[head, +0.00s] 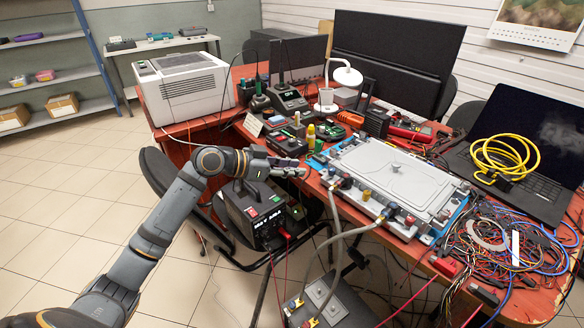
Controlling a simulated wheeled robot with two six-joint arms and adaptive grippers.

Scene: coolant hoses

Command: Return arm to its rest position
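My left arm comes in from the lower left and bends over above a black power unit (262,212). Its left gripper (298,170) is by the table's front edge, left of the grey battery pack (392,178). The gripper is small and seen side-on, so its finger opening is unclear. No held object can be made out. Grey coolant hoses (338,225) run from the pack's front fittings down to a dark box (330,302) below. My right gripper is out of view.
The red table (200,122) is crowded with tools, a white printer (182,85), a lamp (343,75), a laptop (525,140) and tangled wires (510,245). A black chair (165,185) stands behind my arm. Tiled floor at the left (70,190) is clear.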

